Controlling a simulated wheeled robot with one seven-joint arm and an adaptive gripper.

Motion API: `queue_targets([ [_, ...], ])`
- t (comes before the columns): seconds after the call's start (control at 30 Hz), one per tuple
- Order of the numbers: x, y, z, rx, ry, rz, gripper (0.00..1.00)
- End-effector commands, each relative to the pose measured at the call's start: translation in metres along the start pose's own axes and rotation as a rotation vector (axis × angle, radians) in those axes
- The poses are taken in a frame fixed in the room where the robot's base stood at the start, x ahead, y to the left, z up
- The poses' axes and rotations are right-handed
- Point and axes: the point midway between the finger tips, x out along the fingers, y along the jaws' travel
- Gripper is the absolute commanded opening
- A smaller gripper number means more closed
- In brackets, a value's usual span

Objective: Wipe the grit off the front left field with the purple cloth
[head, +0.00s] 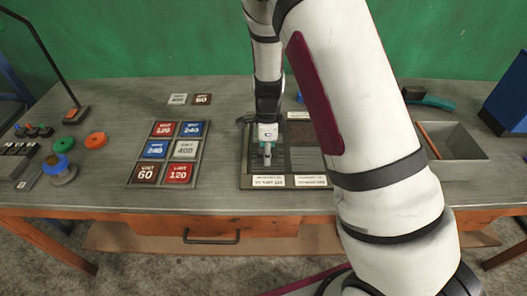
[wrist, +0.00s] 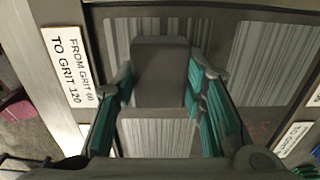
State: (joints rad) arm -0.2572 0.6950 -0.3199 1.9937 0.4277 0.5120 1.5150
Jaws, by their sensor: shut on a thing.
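My gripper (head: 266,155) is over the left side of the dark panel board (head: 247,186) on the bench. In the wrist view its teal-padded fingers (wrist: 160,85) are shut on a grey block-like thing (wrist: 160,60). This thing lies over a pale striped field (wrist: 158,130), the front left one; whether it touches is hard to tell. The label beside that field (wrist: 72,65) reads "FROM GRIT 60 TO GRIT 120". I cannot make out a purple cloth or loose grit in either view.
A tray of grit tiles (head: 128,180) stands left of the board, with two loose tiles (head: 190,99) behind it. A grey bin (head: 458,153) is at the right. Knobs and a lamp (head: 75,114) are at the far left. Bench between tray and board is clear.

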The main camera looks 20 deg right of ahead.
Motion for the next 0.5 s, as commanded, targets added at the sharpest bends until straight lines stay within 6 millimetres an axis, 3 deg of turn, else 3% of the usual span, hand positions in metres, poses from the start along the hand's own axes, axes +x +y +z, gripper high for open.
queue_targets([
  [0.33, 0.002, 0.003, -0.006, 0.002, 0.007, 0.007, 0.10],
  [0.5, -0.019, 0.003, -0.005, 0.001, 0.006, 0.004, 0.10],
])
